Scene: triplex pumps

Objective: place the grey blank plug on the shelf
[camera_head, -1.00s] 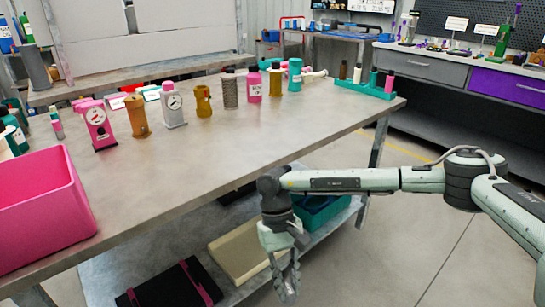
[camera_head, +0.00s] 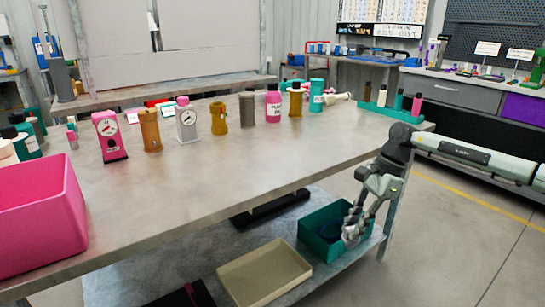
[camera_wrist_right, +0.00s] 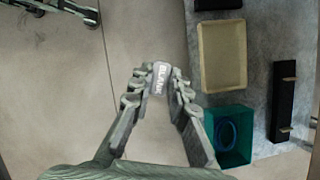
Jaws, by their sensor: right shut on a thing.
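My right gripper (camera_head: 352,232) is in front of the table's right end, beside the lower shelf (camera_head: 205,248). In the right wrist view, the gripper (camera_wrist_right: 159,80) is shut on the grey blank plug (camera_wrist_right: 158,78), a small piece with "BLANK" in white letters, held between the fingertips. The plug is small and hard to make out in the head view. In the wrist view the plug is over the floor, left of the shelf (camera_wrist_right: 268,40) and apart from it.
On the lower shelf stand a teal bin (camera_head: 312,224) with a dark blue ring inside, a cream tray (camera_head: 262,274) and a dark bar (camera_head: 270,207). The table top (camera_head: 240,160) above bears a pink bin (camera_head: 40,215) and several bottles and gauges.

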